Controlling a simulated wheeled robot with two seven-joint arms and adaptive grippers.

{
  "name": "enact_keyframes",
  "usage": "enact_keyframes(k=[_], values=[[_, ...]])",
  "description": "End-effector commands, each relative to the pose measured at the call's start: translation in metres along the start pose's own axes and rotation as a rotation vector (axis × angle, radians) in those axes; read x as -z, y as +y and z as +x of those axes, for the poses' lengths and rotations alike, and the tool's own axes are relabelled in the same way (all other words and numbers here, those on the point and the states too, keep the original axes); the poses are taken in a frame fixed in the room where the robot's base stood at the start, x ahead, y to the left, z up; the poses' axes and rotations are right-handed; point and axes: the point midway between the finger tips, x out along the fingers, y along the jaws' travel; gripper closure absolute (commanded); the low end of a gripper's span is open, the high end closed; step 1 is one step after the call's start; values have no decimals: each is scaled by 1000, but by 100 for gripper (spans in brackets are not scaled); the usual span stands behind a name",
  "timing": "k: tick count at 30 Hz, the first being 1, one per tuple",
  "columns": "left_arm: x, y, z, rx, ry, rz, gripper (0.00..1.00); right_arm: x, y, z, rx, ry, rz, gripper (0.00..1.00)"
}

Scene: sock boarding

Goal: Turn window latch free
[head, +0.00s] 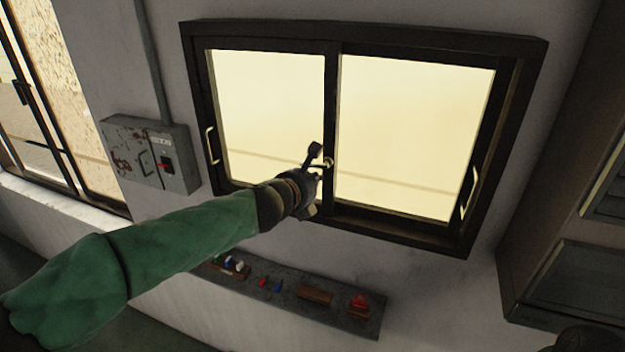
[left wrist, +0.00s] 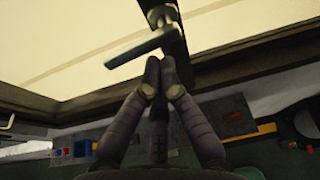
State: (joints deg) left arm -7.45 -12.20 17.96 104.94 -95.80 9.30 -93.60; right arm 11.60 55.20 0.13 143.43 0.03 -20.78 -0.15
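The window latch (head: 328,163) is a small metal fitting on the dark middle stile of the sliding window (head: 333,110). In the left wrist view the latch's lever (left wrist: 142,47) points down to the left from its round pivot. My left gripper (head: 314,162) is at the latch and partly covers it in the head view. In the left wrist view the left gripper's fingertips (left wrist: 158,68) meet just below the lever, with nothing seen between them. I cannot tell whether they touch the lever. My right gripper is not clearly seen.
A grey switch box (head: 150,155) with a red switch hangs left of the window. A shelf (head: 345,322) below the window holds several small items. A dark cabinet (head: 560,240) stands at the right. Pull handles (head: 211,146) sit on the window sashes.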

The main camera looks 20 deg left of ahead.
Motion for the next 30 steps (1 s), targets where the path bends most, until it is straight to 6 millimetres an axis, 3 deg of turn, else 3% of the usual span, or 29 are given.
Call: enact_keyframes(k=[9, 21, 30], values=[[34, -3, 21, 0, 1, -1, 100, 1, 13, 37, 0, -1, 0, 60], [26, -4, -60, -1, -1, -1, 100, 0, 4, 12, 0, 0, 0, 60], [29, -4, -81, -1, 1, -1, 100, 0, 2, 7, 0, -1, 0, 60]])
